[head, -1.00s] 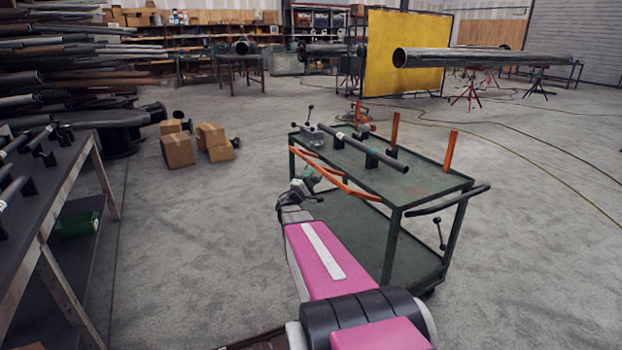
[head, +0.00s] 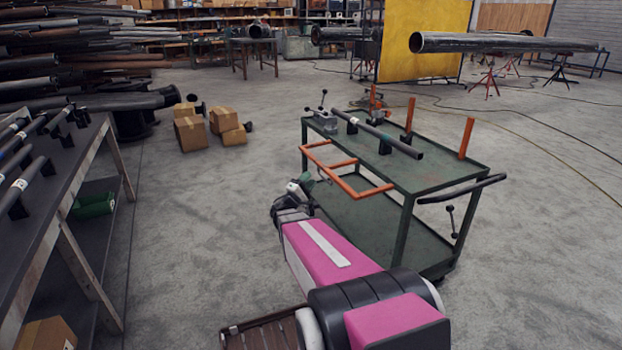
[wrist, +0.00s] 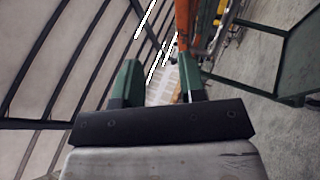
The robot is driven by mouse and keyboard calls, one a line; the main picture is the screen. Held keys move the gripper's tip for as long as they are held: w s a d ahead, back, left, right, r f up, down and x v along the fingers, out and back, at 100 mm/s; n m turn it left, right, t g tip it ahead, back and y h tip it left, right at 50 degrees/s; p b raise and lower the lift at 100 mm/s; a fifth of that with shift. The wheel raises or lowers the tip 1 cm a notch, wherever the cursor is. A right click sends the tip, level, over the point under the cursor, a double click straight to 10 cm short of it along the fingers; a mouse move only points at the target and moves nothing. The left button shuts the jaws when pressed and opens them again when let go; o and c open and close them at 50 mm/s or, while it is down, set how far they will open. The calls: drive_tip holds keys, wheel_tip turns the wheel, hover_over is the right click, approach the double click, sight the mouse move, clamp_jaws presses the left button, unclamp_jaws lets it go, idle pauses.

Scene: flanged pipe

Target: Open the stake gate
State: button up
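The stake gate (head: 343,178) is an orange ladder-like frame on the near left side of the green cart (head: 450,176). It sticks out from the cart's top edge, lying roughly flat. My gripper (head: 303,186) is just below and left of the gate in the head view, apart from its bars as far as I can tell. In the wrist view my gripper (wrist: 158,76) has two green fingers spread with nothing held between them. An orange bar (wrist: 183,22) of the cart or gate shows beyond the right finger.
The cart carries a dark pipe (head: 395,137) on supports, a lever clamp (head: 322,117) and upright orange posts (head: 466,137). A workbench (head: 62,190) with pipes stands at left. Cardboard boxes (head: 190,133) sit on the floor behind. The floor between bench and cart is clear.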

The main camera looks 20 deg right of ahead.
drive_tip(key=shift+c, duration=0.3)
drive_tip(key=c, duration=0.5)
drive_tip(key=shift+w+d+f+n+g+h, duration=0.15)
drive_tip(key=shift+w+f+n+g+h, duration=0.2)
drive_tip(key=shift+f+n, duration=0.2)
clamp_jaws()
wheel_tip(320, 180, down, 9)
drive_tip(key=w+n+g+h, duration=0.2)
drive_tip(key=n+g+h, duration=0.4)
drive_tip(key=n+g, duration=0.3)
drive_tip(key=x, duration=1)
drive_tip(key=shift+r+n+t, duration=0.35)
drive_tip(key=shift+n+t, duration=0.1)
